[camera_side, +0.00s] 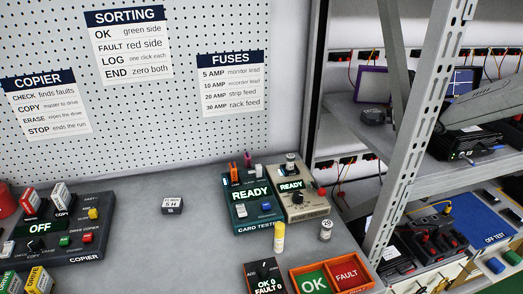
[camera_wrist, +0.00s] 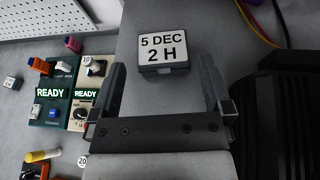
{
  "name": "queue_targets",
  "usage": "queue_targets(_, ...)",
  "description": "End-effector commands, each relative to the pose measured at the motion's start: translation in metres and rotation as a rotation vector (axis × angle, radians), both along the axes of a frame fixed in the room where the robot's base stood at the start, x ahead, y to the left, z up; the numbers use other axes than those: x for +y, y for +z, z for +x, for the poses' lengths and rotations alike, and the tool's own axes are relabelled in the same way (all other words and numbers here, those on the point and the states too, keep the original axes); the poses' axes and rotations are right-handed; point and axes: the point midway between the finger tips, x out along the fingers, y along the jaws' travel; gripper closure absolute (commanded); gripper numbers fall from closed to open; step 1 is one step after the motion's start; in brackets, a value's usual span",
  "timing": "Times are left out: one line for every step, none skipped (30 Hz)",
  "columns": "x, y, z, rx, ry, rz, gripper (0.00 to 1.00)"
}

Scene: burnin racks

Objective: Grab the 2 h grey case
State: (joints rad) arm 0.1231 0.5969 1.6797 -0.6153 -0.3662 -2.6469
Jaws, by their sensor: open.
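The grey case (camera_wrist: 162,52) has a white label reading "5 DEC 2 H" and lies on a grey surface in the wrist view. My gripper (camera_wrist: 161,78) is open, with one dark finger to the left of the case and one to the right. The case shows ahead of the gap between the fingertips, with bare surface visible on both sides. No contact shows, and the height of the fingers above it is unclear.
Another small labelled case (camera_side: 172,205) sits on the bench by the copier (camera_side: 75,235). The card tester (camera_side: 252,207) and a beige unit (camera_side: 302,200) stand right of it. A metal rack post (camera_side: 415,130) and shelves are at the right. A black bulky object (camera_wrist: 290,110) is right of my gripper.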

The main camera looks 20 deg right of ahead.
Motion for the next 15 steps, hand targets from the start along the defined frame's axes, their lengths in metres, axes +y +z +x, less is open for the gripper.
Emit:
queue_targets(0.001,-0.002,0.003,0.000,0.001,0.000,0.00)
queue_targets(0.001,-0.002,0.004,0.000,0.001,0.000,0.00)
queue_targets(0.001,-0.002,0.005,0.000,0.001,0.000,0.00)
queue_targets(0.001,-0.002,0.005,0.000,0.001,0.000,0.00)
queue_targets(0.001,-0.003,0.006,0.000,0.001,0.000,0.00)
queue_targets(0.001,-0.003,0.006,0.000,0.001,0.000,0.00)
queue_targets(0.001,-0.003,0.006,0.000,0.001,0.000,0.00)
queue_targets(0.001,-0.003,0.006,0.000,0.000,0.001,0.00)
queue_targets(0.001,-0.003,0.006,0.000,0.000,0.001,0.00)
queue_targets(0.001,-0.003,0.006,0.000,0.001,0.001,0.00)
queue_targets(0.001,-0.003,0.007,0.000,0.001,0.001,0.00)
queue_targets(0.001,-0.004,0.008,0.000,0.001,0.001,0.00)
queue_targets(0.001,-0.004,0.009,0.000,0.001,0.001,0.00)
queue_targets(0.001,-0.005,0.011,0.000,0.001,0.001,0.00)
queue_targets(0.001,-0.006,0.013,0.000,0.001,0.001,0.00)
